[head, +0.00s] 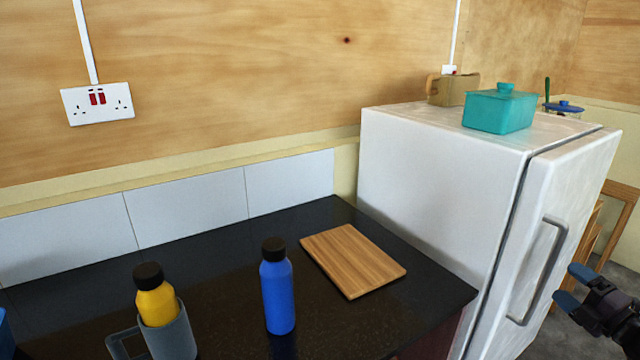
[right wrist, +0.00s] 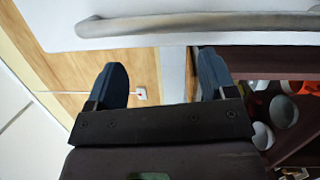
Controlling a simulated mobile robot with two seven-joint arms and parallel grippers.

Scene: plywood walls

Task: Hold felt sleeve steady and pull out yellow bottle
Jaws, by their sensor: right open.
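The yellow bottle (head: 155,304) with a black cap stands upright inside the grey felt sleeve (head: 173,338), which has a loop handle on its left side. Both are at the lower left of the dark counter in the head view, and the sleeve's bottom is cut off by the frame. My right gripper (head: 572,288) is open and empty at the right edge, beside the fridge door handle and far from the bottle. Its two blue fingers also show apart in the right wrist view (right wrist: 162,82), with nothing between them. My left gripper is not in view.
A blue bottle (head: 277,292) stands right of the sleeve. A wooden board (head: 352,259) lies behind it. The white fridge (head: 440,170) bounds the counter (head: 225,275) on the right, with a teal container (head: 500,110) on top. A blue object (head: 4,330) shows at the left edge.

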